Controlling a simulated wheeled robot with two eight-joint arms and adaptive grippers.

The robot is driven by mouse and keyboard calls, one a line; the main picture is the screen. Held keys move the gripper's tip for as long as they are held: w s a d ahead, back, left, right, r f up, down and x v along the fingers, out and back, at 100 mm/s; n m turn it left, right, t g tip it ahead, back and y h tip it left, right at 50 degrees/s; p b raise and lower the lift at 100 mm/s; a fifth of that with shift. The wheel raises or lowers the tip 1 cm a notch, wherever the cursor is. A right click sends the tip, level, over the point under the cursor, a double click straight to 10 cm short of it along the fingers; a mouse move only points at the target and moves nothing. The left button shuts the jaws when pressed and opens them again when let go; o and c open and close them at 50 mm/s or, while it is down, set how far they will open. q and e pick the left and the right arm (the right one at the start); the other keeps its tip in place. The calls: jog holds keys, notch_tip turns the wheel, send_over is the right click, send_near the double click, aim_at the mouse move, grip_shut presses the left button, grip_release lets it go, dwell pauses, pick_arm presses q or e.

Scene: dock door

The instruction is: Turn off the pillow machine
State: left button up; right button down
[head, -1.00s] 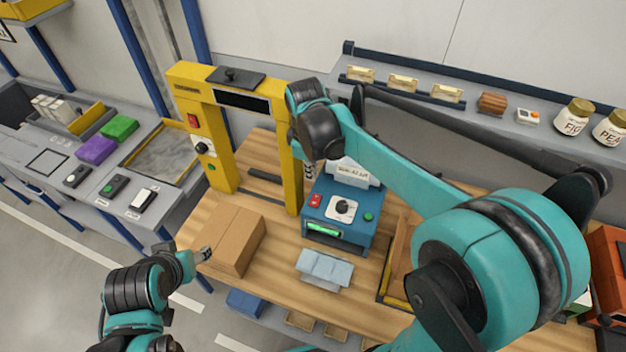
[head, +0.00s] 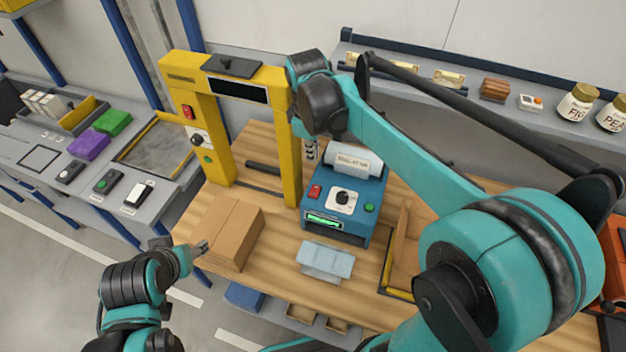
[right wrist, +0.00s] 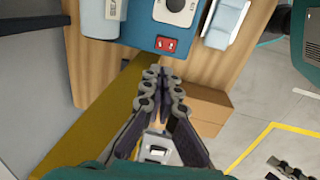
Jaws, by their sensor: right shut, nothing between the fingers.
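The pillow machine (head: 360,232) is a blue box on the wooden table. A white film roll (head: 352,162) sits at its back. Its front has a red switch (head: 315,192), a dial (head: 343,201), a green button (head: 369,207) and a green-lit display (head: 324,221). My right gripper (head: 311,150) points down between the yellow frame and the film roll. In the right wrist view its fingers (right wrist: 160,73) are shut and empty, close to the red switch (right wrist: 166,44) but apart from it. My left gripper (head: 200,247) is by the cardboard box; its jaw opening is unclear.
A yellow frame (head: 291,145) with its own red switch and dial stands left of the machine. A cardboard box (head: 232,235) lies in front of it. Light blue pillows (head: 325,260) lie before the machine. An open carton (head: 400,250) stands right. Shelf jars (head: 577,103) are behind.

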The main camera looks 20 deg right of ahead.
jog(key=b, duration=0.3)
send_near(316, 188)
jog(key=f, duration=0.4)
jog(key=w+f, duration=0.1)
jog(key=f, duration=0.1)
jog(key=shift+d+f, duration=0.25)
jog(key=shift+f, duration=0.15)
jog(key=shift+w+f+b, duration=0.1)
jog(key=shift+f+b, duration=0.2)
jog(key=shift+f, duration=0.15)
jog(key=shift+r, duration=0.1)
